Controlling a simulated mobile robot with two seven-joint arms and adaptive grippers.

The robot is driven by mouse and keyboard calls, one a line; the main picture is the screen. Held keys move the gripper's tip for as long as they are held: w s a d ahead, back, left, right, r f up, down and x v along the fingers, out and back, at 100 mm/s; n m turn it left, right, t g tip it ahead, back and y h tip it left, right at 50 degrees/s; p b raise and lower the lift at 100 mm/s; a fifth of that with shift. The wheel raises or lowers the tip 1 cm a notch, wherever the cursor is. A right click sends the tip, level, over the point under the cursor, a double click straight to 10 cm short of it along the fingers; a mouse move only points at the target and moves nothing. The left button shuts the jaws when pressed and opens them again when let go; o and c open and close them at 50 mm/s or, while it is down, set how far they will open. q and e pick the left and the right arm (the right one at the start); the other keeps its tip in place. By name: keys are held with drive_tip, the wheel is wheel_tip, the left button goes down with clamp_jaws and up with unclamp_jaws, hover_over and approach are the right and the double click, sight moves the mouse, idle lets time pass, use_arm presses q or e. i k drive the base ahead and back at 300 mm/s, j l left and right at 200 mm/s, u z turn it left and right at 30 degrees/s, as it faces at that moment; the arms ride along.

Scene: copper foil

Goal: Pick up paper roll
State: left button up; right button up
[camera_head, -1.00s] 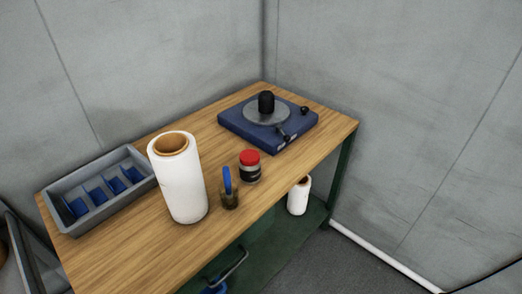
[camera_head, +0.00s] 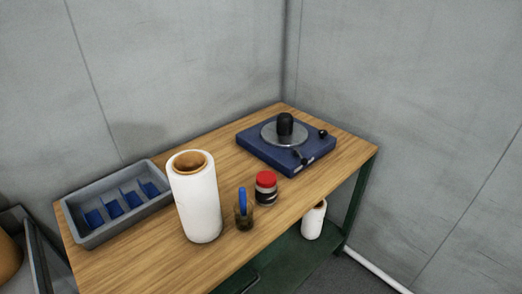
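A large white paper roll (camera_head: 196,208) with a brown core stands upright on the wooden table, left of the table's middle. A smaller white roll (camera_head: 313,222) stands upright on the green lower shelf, below the table's front edge. The frames do not tell which of the two the task means. Neither of my grippers is in view.
The wooden table (camera_head: 140,260) also holds a grey tray (camera_head: 93,241) with blue dividers at left, a red-lidded jar (camera_head: 266,188), a small container with a blue item (camera_head: 243,210), and a blue device (camera_head: 286,145) at the back. Grey walls (camera_head: 190,60) close the corner behind.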

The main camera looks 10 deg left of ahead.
sight(191, 173)
drive_tip(key=k+j+z, duration=0.35)
drive_tip(key=j, duration=0.2)
drive_tip(key=k+j+z, duration=0.35)
drive_tip(key=k+j, duration=0.1)
